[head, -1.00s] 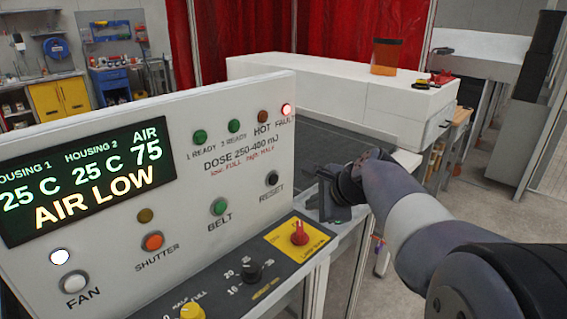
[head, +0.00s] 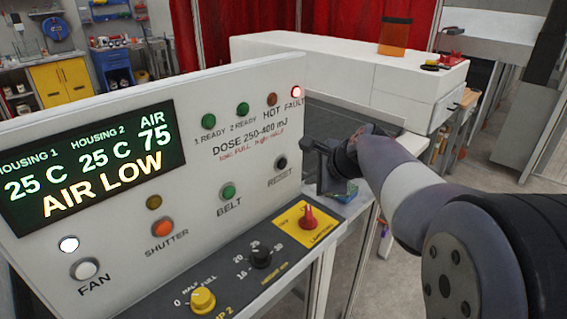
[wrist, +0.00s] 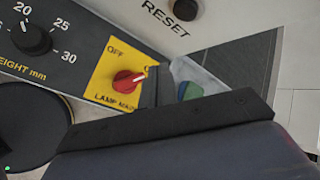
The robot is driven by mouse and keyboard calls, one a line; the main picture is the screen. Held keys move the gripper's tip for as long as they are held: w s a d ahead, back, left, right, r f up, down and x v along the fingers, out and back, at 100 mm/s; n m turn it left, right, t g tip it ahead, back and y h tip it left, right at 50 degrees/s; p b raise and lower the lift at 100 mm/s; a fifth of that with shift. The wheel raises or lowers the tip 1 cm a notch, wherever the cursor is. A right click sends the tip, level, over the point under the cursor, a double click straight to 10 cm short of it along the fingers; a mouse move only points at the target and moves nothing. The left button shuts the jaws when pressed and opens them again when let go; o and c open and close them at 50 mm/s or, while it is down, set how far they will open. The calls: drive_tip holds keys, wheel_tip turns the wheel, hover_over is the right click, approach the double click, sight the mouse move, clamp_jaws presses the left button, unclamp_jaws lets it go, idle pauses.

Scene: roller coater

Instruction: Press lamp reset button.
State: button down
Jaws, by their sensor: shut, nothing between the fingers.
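The control panel (head: 120,215) shows "AIR LOW" on its display, and the red FAULT light (head: 297,92) is lit. The black RESET button (head: 281,164) is at the panel's right side. My gripper (head: 318,165) is just right of the panel's edge, close to the RESET button and apart from it. It is shut and empty. In the wrist view the RESET label (wrist: 171,18) is at the top and the reset button (wrist: 186,9) is cut by the top edge. My gripper (wrist: 155,85) points toward the panel there.
The red lamp main switch (head: 308,218) on its yellow plate sits below RESET on the sloped console. The green BELT button (head: 229,192), the black height knob (head: 260,253) and a yellow knob (head: 203,300) are to the left. A white housing (head: 345,70) stands behind.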

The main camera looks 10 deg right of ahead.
sight(284, 169)
drive_tip(key=shift+w+a+p, duration=0.5)
drive_tip(key=shift+w+a, duration=0.35)
drive_tip(key=shift+w, duration=0.3)
drive_tip(key=shift+w+a+p, duration=0.45)
drive_tip(key=shift+w+a, duration=0.4)
drive_tip(key=shift+w, duration=0.3)
drive_tip(key=shift+w+a, duration=0.1)
drive_tip(key=shift+w+a+p, duration=0.15)
drive_tip(key=shift+w+p, duration=0.1)
drive_tip(key=shift+p, duration=0.05)
drive_tip(key=shift+w+a, duration=0.25)
drive_tip(key=shift+w, duration=0.05)
idle(1.0)
drive_tip(key=shift+s+d, duration=0.5)
drive_tip(key=shift+s, duration=0.2)
drive_tip(key=shift+s+d+b, duration=0.4)
drive_tip(key=shift+s+d, duration=0.35)
drive_tip(key=shift+s, duration=0.25)
drive_tip(key=shift+s+d+b, duration=0.4)
drive_tip(key=shift+s+d, duration=0.35)
drive_tip(key=shift+s, duration=0.25)
